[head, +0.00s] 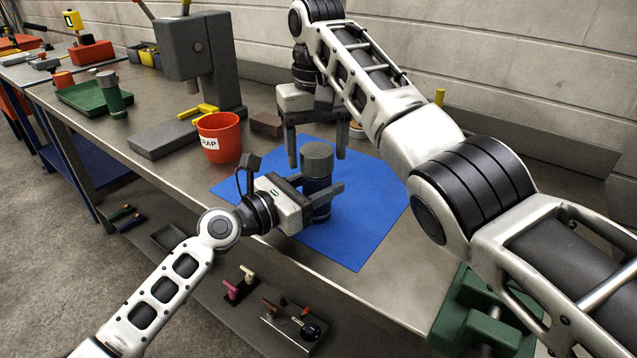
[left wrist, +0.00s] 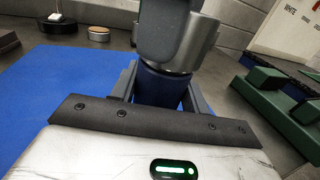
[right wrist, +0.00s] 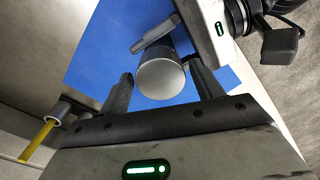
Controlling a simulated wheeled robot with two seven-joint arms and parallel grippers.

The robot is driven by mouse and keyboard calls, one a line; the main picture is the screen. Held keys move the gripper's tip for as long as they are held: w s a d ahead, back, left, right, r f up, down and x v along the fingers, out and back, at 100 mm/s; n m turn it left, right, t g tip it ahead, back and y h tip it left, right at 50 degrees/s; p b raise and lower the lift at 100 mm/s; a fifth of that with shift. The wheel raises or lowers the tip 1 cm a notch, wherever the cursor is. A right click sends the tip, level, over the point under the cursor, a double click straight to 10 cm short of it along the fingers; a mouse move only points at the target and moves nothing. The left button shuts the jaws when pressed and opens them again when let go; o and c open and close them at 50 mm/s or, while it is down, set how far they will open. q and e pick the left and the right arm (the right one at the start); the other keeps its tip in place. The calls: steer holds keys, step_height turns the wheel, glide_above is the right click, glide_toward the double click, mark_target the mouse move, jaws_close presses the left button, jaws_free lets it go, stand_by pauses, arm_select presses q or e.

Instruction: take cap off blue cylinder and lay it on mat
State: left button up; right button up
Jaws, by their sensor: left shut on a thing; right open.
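The blue cylinder (head: 319,204) stands upright on the blue mat (head: 368,225), with its grey cap (head: 317,158) on top. My left gripper (head: 319,188) is shut on the cylinder's body below the cap. The blue body also shows between its fingers in the left wrist view (left wrist: 160,87). My right gripper (head: 316,160) points down with its fingers open, one on each side of the cap. In the right wrist view the cap's round top (right wrist: 161,78) sits between the open fingers, with gaps visible beside it.
A red scrap bin (head: 220,138) and a grey press (head: 200,65) stand left of the mat. A green-and-grey cylinder (head: 110,95) stands by a green tray farther left. A green vise (head: 485,318) is at the front right. The mat's right part is bare.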

steer(key=c, duration=1.1)
steer(key=shift+o, duration=0.2)
steer(key=n, duration=0.7)
steer(key=shift+n, duration=1.2)
steer(key=shift+n, duration=1.2)
steer(key=n, duration=0.3)
steer(key=shift+n, duration=0.3)
steer(key=shift+r, duration=0.1)
steer(key=shift+r, duration=0.2)
